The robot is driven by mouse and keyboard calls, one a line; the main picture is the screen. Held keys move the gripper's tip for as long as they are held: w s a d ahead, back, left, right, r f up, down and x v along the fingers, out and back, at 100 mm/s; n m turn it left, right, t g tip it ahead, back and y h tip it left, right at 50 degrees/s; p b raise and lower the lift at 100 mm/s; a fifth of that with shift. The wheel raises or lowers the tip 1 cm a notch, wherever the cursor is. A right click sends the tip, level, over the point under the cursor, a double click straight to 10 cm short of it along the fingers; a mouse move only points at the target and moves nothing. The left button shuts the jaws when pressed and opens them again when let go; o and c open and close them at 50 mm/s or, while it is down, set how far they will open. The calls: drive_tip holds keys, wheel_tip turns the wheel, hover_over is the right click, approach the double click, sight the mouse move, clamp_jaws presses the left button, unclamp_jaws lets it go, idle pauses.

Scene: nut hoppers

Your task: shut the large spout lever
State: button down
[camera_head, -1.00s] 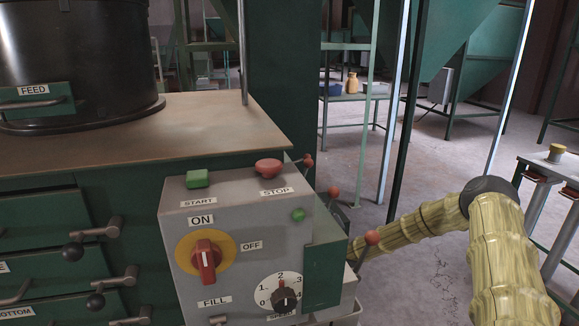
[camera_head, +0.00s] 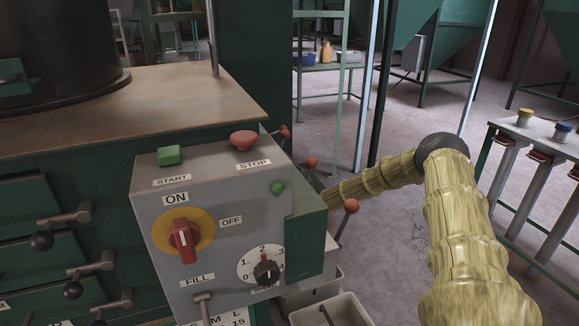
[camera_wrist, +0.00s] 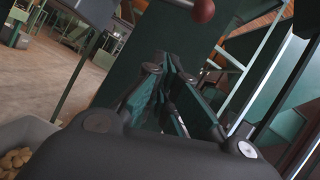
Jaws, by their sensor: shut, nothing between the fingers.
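Levers with red ball ends stand along the right side of the grey control box: one at the back (camera_head: 284,131), one in the middle (camera_head: 311,162) and one nearest (camera_head: 351,205). I cannot tell which is the large spout lever, as no size label shows on them. My gripper is hidden behind the control box in the head view, where my arm reaches in from the right. In the wrist view my gripper (camera_wrist: 172,62) is shut and empty. A red ball (camera_wrist: 203,10) shows beyond its fingertips at the top edge; I cannot see any contact.
The control box (camera_head: 210,225) has START and STOP buttons, a red switch and a dial. Pale bins (camera_head: 334,312) stand below it; the wrist view shows a bin (camera_wrist: 40,130) with brown nuts at left. A green-legged stand (camera_head: 497,125) is at right. Open floor lies between.

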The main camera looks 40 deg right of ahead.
sight(273, 134)
drive_tip(key=w+r+p, duration=0.1)
drive_tip(key=w+r, duration=0.3)
drive_tip(key=r, duration=0.2)
drive_tip(key=shift+a, duration=0.4)
drive_tip(key=shift+a+n+b, duration=0.1)
drive_tip(key=shift+n+b, duration=0.2)
drive_tip(key=shift+n, duration=0.1)
drive_tip(key=shift+r+n+y, duration=0.15)
drive_tip(key=shift+n+y, duration=0.15)
drive_tip(key=shift+y, duration=0.1)
